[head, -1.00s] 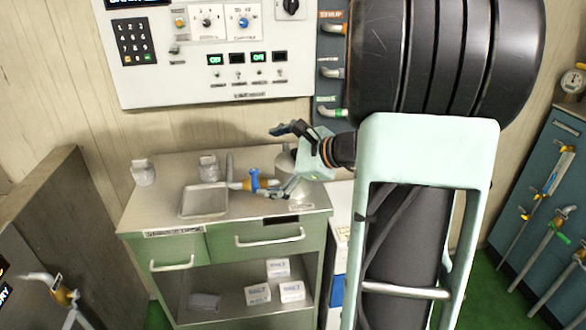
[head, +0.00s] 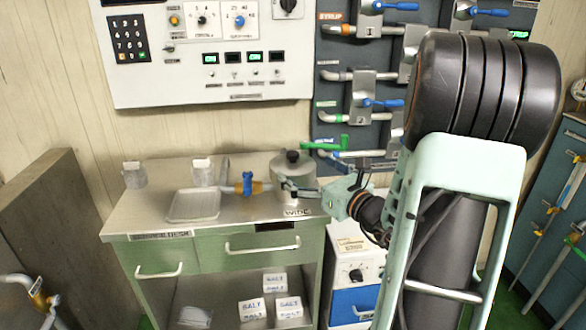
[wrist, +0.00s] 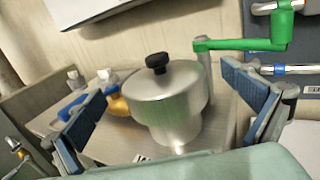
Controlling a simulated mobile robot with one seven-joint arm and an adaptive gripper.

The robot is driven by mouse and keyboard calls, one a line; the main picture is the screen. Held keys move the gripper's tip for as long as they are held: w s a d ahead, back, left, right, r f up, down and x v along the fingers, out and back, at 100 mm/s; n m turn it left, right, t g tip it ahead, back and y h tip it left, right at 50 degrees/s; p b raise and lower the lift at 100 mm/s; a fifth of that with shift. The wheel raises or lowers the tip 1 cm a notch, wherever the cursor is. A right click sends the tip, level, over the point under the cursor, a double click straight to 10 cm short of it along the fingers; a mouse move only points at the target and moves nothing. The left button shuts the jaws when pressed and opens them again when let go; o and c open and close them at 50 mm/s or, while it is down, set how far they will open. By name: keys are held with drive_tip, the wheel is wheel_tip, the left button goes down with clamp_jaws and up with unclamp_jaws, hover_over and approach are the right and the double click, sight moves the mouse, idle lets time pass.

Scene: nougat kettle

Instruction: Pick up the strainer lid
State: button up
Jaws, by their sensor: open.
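A round metal lid with a black knob sits on top of a silver kettle (head: 287,177) at the right end of the steel counter. In the wrist view the lid (wrist: 166,84) is in the middle, with its knob (wrist: 157,62) upright and clear. The kettle body (wrist: 170,125) is below it. My gripper (head: 296,187) is at the right front of the kettle in the head view and partly covers its side. In the wrist view my gripper (wrist: 168,90) is open, its two fingers spread left and right of the lid. I cannot tell whether either touches it.
A blue-handled valve with a brass fitting (head: 247,184) is left of the kettle. A shallow tray (head: 194,206) and small jars (head: 135,175) stand further left. A pipe with a green handle (wrist: 243,43) is close behind the right finger. The green cabinet (head: 200,252) is below.

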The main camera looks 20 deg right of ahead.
sight(295, 161)
drive_tip(key=shift+w+a+b, duration=0.1)
drive_tip(key=shift+w+a, duration=0.1)
drive_tip(key=shift+w, duration=0.7)
drive_tip(key=shift+w+a+b, duration=0.15)
drive_tip(key=shift+w, duration=0.75)
drive_tip(key=shift+w+a+b, duration=0.1)
drive_tip(key=shift+w+a, duration=0.1)
drive_tip(key=shift+w, duration=0.7)
drive_tip(key=c, duration=1.2)
